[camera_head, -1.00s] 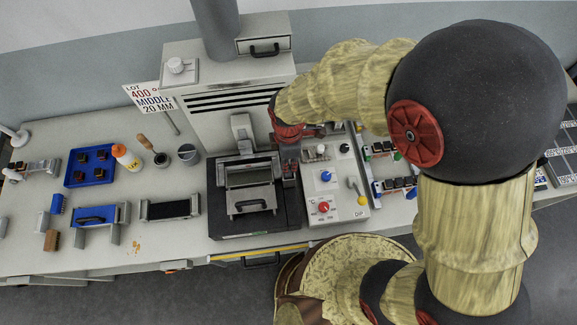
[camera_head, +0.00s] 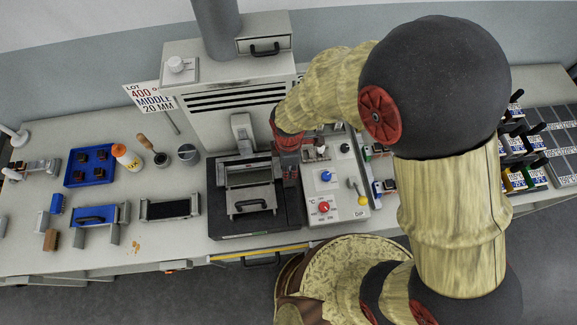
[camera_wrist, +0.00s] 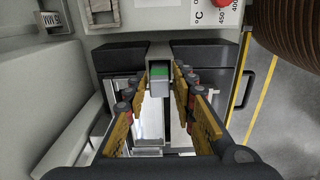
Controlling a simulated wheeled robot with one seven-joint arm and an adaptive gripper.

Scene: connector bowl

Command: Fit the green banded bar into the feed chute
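In the wrist view the green banded bar (camera_wrist: 160,73) shows as a small grey piece with a bright green band, between my fingertips. My gripper (camera_wrist: 162,80) appears shut on it, though the contact faces are hard to see. The bar lines up with a grey channel (camera_wrist: 160,50), apparently the feed chute, between two black blocks. I cannot tell how deep the bar sits in it. In the head view my gripper (camera_head: 290,172) points down at the right edge of the black-based machine (camera_head: 215,215); the bar is not distinct there.
A control panel (camera_head: 350,208) with red and blue knobs stands close on the right. A grey cabinet (camera_head: 190,60) rises behind. Connector bins (camera_head: 525,150) are at the far right.

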